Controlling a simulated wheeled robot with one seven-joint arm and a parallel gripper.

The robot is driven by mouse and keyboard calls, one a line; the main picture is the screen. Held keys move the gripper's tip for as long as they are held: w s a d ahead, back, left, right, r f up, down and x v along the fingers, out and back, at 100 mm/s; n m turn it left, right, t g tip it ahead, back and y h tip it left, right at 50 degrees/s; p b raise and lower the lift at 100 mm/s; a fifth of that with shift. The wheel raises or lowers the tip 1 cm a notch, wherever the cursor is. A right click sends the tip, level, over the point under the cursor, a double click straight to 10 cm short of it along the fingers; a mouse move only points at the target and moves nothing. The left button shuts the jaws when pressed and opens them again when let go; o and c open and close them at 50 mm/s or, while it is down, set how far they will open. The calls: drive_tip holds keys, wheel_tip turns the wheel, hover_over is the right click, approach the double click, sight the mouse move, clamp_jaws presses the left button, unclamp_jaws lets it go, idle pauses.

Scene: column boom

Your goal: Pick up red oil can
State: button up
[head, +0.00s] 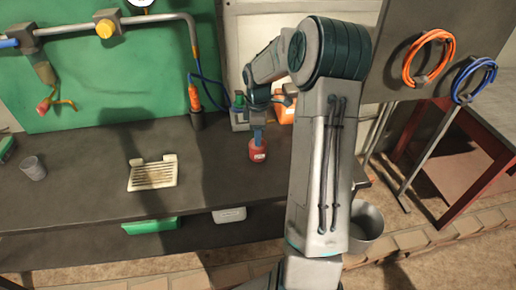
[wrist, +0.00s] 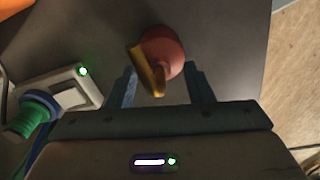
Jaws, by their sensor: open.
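The red oil can (head: 258,152) stands on the dark workbench, left of my upper arm. In the wrist view the can (wrist: 168,48) shows as a rounded red body with a gold-yellow part (wrist: 149,72) on its left side. My gripper (wrist: 160,70) is open and empty, with one blue finger on each side of the can's near part. In the head view my gripper (head: 258,133) is just above the can, pointing down. I cannot tell whether the fingers touch it.
A pale box with a green light (wrist: 62,92) lies left of my gripper. An orange box (head: 285,113) is behind. The bench edge is near, on the right.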

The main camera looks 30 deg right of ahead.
drive_tip(key=shift+f, duration=0.3)
clamp_jaws()
drive_tip(key=shift+r, duration=0.1)
